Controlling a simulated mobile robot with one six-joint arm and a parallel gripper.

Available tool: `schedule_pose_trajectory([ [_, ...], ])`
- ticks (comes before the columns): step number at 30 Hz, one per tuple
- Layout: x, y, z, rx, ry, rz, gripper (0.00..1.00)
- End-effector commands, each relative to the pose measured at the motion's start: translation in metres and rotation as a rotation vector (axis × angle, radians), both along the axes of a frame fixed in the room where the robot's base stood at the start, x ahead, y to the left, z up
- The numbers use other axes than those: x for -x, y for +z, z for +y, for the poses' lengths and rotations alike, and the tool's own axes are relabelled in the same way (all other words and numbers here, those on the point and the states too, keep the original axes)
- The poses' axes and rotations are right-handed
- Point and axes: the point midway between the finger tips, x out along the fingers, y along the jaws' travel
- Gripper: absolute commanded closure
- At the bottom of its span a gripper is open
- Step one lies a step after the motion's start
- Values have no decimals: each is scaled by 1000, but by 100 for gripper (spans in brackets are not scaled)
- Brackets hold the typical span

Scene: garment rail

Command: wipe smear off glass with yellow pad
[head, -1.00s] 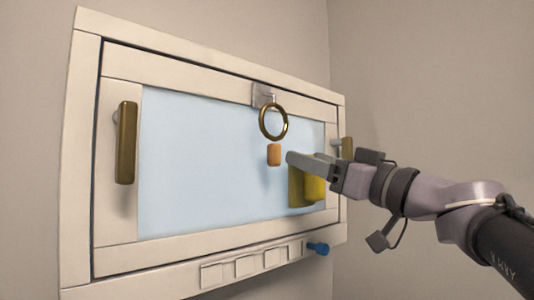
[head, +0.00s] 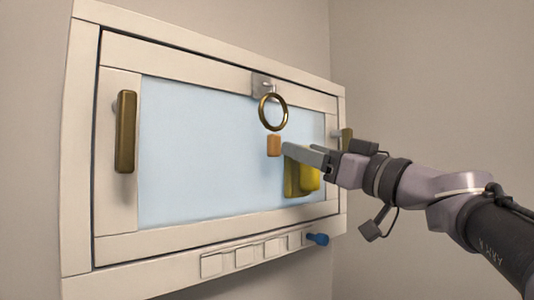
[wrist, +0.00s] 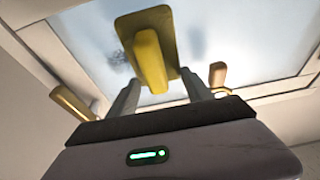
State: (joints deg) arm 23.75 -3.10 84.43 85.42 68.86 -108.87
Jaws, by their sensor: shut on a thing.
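The glass (head: 200,150) is a pale blue pane in a cream framed panel on the wall. My gripper (head: 300,153) is shut on the yellow pad (head: 300,180), at the right part of the glass. In the wrist view the fingers (wrist: 158,92) hold the pad's raised grip (wrist: 150,62), and its flat plate (wrist: 130,25) faces the glass. I cannot tell whether the plate touches the glass. A dark speckled smear (wrist: 116,57) shows beside the pad in the wrist view. I cannot make it out in the head view.
A brass ring (head: 273,112) hangs over the top of the glass, with an orange tab (head: 273,146) below it, close to my gripper. Brass handles stand out at left (head: 126,131) and right (head: 346,140). A blue knob (head: 317,239) is below. The left glass is clear.

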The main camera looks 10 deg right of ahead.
Motion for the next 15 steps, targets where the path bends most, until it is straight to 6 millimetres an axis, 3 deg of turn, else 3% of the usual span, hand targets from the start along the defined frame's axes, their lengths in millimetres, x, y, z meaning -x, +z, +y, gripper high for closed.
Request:
schedule_pose_trajectory([
  [15,-9,0,6,-1,0,1,93],
])
